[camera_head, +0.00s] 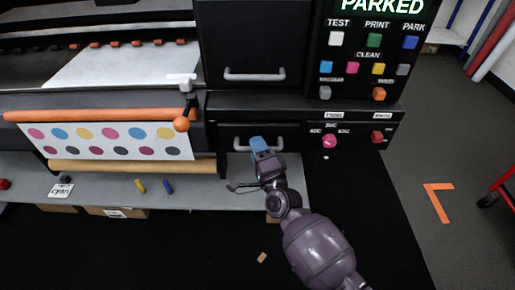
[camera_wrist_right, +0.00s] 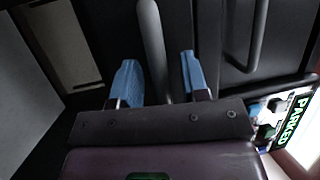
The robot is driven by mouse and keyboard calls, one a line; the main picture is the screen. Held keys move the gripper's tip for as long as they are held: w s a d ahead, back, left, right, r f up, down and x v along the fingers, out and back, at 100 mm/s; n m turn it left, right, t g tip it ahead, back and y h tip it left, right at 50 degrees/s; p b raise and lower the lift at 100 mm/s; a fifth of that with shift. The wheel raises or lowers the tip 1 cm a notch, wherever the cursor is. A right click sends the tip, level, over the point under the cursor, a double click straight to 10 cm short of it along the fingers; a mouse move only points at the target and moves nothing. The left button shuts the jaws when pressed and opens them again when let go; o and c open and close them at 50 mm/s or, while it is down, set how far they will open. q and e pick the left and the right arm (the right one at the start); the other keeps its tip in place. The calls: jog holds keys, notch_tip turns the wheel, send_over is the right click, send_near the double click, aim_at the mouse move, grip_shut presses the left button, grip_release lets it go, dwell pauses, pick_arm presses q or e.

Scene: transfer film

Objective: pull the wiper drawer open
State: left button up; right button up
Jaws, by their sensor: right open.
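The printer's lower drawer (camera_head: 284,130), black with a grey bar handle (camera_head: 239,146), is in the middle of the head view. It looks shut; I cannot read a wiper label on it. My right gripper (camera_head: 258,144) is at this handle and covers part of it. In the right wrist view, the blue fingers of my right gripper (camera_wrist_right: 160,74) stand apart, with the grey bar handle (camera_wrist_right: 152,35) running between them. The fingers are not closed on it, and a gap shows on each side. My left gripper is not in view.
An upper drawer (camera_head: 252,40) with its own handle (camera_head: 254,76) sits above. A button panel (camera_head: 360,55) is at the right. A printed sheet (camera_head: 105,140) on rollers hangs at the left. A grey shelf (camera_head: 200,192) runs below. Dark floor is mostly clear in front.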

jog(key=shift+w, duration=0.1)
jog(key=shift+c, duration=0.4)
grip_shut()
jog(key=shift+s+r, duration=0.1)
jog(key=shift+s, duration=0.2)
jog(key=s+p, duration=0.3)
jog(key=s, duration=0.8)
jog(key=shift+o, duration=0.4)
grip_release()
